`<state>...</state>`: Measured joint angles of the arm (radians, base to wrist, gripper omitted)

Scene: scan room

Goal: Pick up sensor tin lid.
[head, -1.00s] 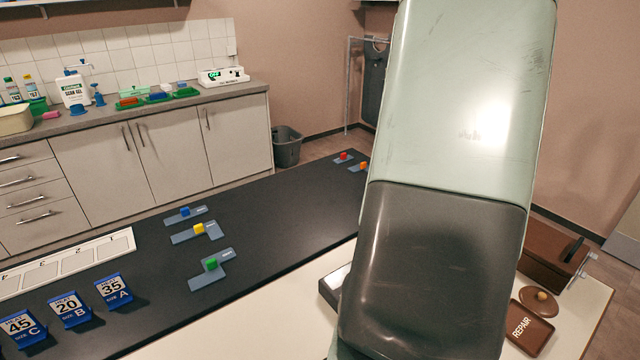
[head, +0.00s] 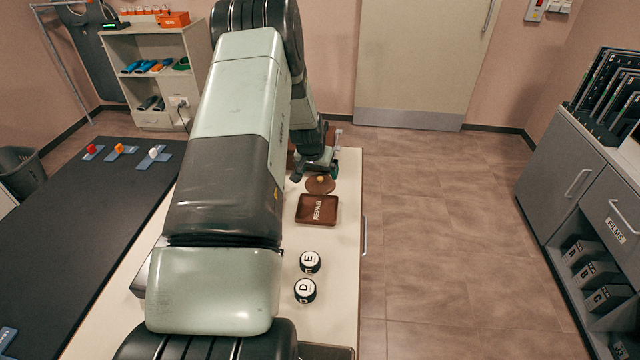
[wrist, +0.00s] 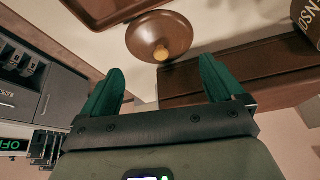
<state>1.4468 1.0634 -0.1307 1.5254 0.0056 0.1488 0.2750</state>
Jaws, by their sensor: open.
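The sensor tin lid (head: 320,184) is a round brown disc with a small tan knob. It lies on the pale table just beyond the REPAIR tray (head: 317,209). My gripper (head: 318,168) is over the far side of the lid, partly hidden by my arm. In the wrist view the lid (wrist: 148,32) is ahead of my open green fingers (wrist: 160,68), its knob toward the gap between them. The fingers are empty and appear apart from the lid. A brown tin with part of the word SENSOR (wrist: 308,18) shows at the upper right.
A brown box (wrist: 230,68) is close beside the right finger in the wrist view. Floor is open to the right.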

